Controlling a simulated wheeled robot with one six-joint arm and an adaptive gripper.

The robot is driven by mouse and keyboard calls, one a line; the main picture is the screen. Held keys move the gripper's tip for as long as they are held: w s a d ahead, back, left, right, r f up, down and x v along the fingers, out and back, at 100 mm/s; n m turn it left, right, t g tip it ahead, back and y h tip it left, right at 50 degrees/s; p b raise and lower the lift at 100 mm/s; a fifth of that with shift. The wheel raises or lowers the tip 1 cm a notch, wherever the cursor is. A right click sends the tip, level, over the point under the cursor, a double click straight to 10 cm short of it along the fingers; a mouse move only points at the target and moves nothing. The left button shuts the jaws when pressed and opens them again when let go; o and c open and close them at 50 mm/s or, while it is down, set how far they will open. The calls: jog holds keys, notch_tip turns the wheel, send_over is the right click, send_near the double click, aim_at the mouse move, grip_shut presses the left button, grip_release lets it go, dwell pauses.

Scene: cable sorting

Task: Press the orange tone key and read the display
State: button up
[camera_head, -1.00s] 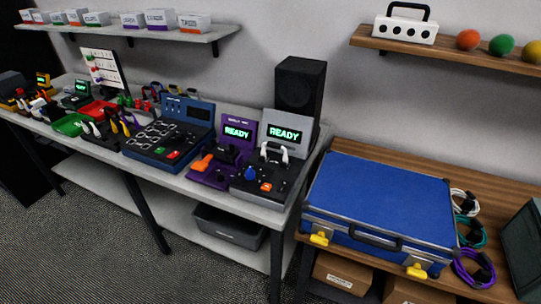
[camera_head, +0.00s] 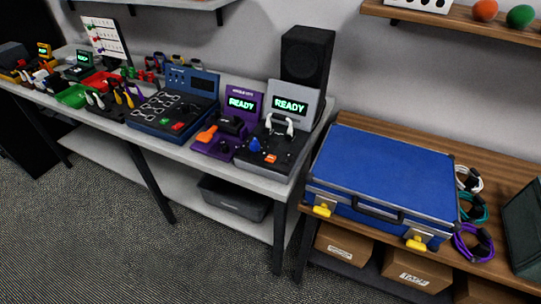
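The orange tone key (camera_head: 270,158) is a small orange button on the front of a dark-topped grey tester near the right end of the grey bench. A blue knob (camera_head: 254,145) and a white cable or handle (camera_head: 280,124) are on the same unit. Its upright display (camera_head: 290,106) shows green "READY". A purple unit to its left has another display (camera_head: 241,103), also reading "READY", and a larger orange part (camera_head: 206,134). My gripper is not in view.
A closed blue case (camera_head: 384,172) with yellow latches lies on the wooden table at right, beside coiled cables (camera_head: 472,240). A black speaker (camera_head: 305,58) stands behind the tester. The carpet (camera_head: 110,240) in front of the bench is clear.

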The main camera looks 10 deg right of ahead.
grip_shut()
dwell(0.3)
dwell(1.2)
